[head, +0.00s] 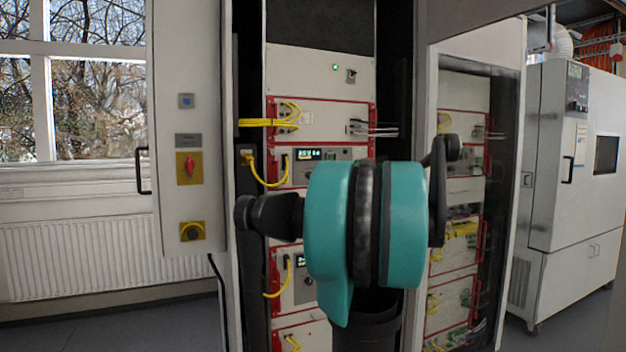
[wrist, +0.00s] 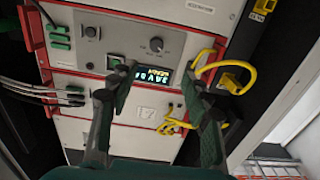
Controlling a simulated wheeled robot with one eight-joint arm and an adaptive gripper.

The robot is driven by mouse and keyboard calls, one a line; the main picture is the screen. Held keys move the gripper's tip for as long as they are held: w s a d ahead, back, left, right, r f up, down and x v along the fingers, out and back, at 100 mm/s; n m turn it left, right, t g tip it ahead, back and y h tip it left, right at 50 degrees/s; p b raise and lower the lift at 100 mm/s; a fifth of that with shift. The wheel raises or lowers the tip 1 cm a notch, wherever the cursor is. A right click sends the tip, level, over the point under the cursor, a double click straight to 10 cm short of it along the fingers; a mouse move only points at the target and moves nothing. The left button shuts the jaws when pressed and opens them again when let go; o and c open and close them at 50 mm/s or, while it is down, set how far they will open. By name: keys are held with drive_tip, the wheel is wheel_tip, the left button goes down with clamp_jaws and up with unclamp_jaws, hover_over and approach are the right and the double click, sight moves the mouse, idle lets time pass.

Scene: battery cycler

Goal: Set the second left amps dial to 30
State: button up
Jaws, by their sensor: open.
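In the wrist view, a dark round dial (wrist: 160,44) with a printed scale around it sits on a pale panel (wrist: 125,22); its labels and setting are too small to read. A lit display (wrist: 155,74) is beside it, with a green-edged switch (wrist: 114,61). My gripper (wrist: 152,88) is open and empty, its fingers apart in front of the panel, with the display showing between them. The dial lies beyond the fingertips, not visibly touched. In the head view, my teal arm covers part of the rack, and the dial cannot be made out.
Yellow cables (wrist: 233,76) loop close to the right finger in the wrist view. Red handles (wrist: 32,45) edge the modules. In the head view, a grey cabinet (head: 186,110) with a red switch (head: 188,168) stands left, and a large white chamber (head: 570,170) stands right.

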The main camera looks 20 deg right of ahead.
drive_tip(key=w, duration=1.7)
drive_tip(key=shift+w+r, duration=0.25)
drive_tip(key=shift+r, duration=0.05)
clamp_jaws()
